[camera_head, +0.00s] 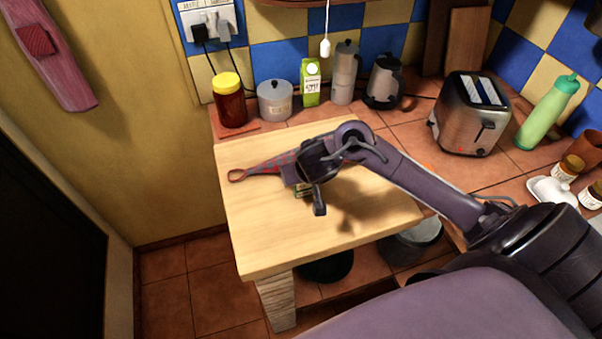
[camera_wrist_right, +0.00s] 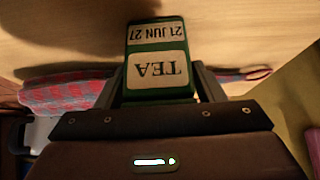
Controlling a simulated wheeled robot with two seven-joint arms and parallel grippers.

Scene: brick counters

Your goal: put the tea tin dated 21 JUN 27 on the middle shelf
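The tea tin (camera_wrist_right: 158,70) is green with white labels reading TEA and 21 JUN 27, upside down in the right wrist view. It sits between the two fingers of my right gripper (camera_wrist_right: 160,85), which appear to touch both its sides. In the head view my right gripper (camera_head: 312,200) is low over the pale wooden table (camera_head: 250,245), and a small part of the tin (camera_head: 302,190) shows beside it. Whether the tin touches the tabletop I cannot tell. My left gripper is out of view. No middle shelf can be made out.
A red checked cloth (camera_head: 262,170) lies on the table beside the gripper. The table's front left is clear.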

